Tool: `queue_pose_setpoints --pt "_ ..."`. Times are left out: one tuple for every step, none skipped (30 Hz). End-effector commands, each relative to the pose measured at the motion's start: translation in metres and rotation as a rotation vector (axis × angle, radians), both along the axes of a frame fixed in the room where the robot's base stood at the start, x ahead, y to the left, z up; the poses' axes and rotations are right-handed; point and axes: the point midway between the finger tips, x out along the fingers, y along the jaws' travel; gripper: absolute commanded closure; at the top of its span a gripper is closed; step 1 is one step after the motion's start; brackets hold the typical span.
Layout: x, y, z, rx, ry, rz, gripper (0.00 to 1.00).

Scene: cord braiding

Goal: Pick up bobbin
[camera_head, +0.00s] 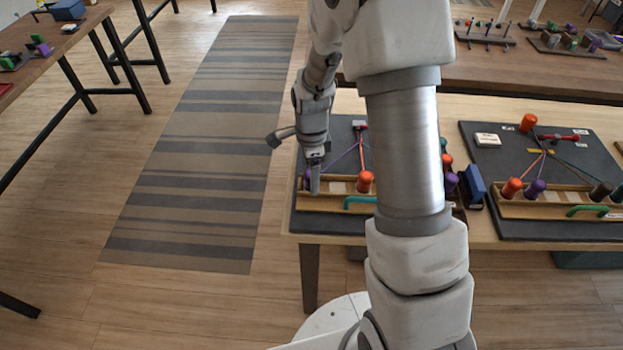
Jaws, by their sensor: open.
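My gripper (314,185) points down at the left end of a wooden tray (334,201) on a dark mat. It is open. A purple bobbin (307,180) stands right at its fingers, partly hidden by them; I cannot tell whether they touch it. An orange bobbin (365,182) stands farther right in the tray. Purple and red cords run from the tray up to a holder (360,125) at the back. My arm hides the middle of this station. Another orange bobbin (446,162) and a purple bobbin (451,180) show to the right of my arm.
A second dark mat (480,215) on the right bears a tray with orange (512,187), purple (535,188) and brown (601,190) bobbins. A blue block (474,186) stands between the stations. A teal handle (358,201) is on the near tray's front. The striped rug on the left is clear.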

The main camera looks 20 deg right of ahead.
Motion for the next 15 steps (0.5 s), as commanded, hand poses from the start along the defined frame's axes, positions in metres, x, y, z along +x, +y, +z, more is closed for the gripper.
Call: queue_pose_setpoints --pt "-0.0001 0.0 0.0002 0.0 0.0 0.0 0.21" --pt "-0.0001 0.0 0.0002 0.0 0.0 0.0 0.27" --pt "-0.0001 0.0001 0.0003 0.0 0.0 0.0 0.34" --pt "-0.0001 0.0001 0.0003 0.0 0.0 0.0 0.4" --pt "-0.0001 0.0001 0.0003 0.0 0.0 0.0 0.45" --pt "-0.0001 0.0001 0.0004 0.0 0.0 0.001 0.52" --pt "-0.0001 0.0001 0.0004 0.0 0.0 0.001 0.57" --pt "-0.0001 0.0001 0.0004 0.0 0.0 0.001 0.63" --pt "-0.0001 0.0001 0.0004 0.0 0.0 0.001 0.7" --pt "-0.0001 0.0001 0.0005 0.0 0.0 0.001 0.76" --pt "-0.0001 0.0001 0.0005 0.0 0.0 0.001 0.81" --pt "-0.0001 0.0001 0.0005 0.0 0.0 0.001 0.88" --pt "-0.0001 0.0001 0.0005 0.0 0.0 0.001 0.94" --pt "-0.0001 0.0001 0.0005 0.0 0.0 0.001 0.99" --pt "-0.0001 0.0001 0.0005 0.0 0.0 0.001 1.0"
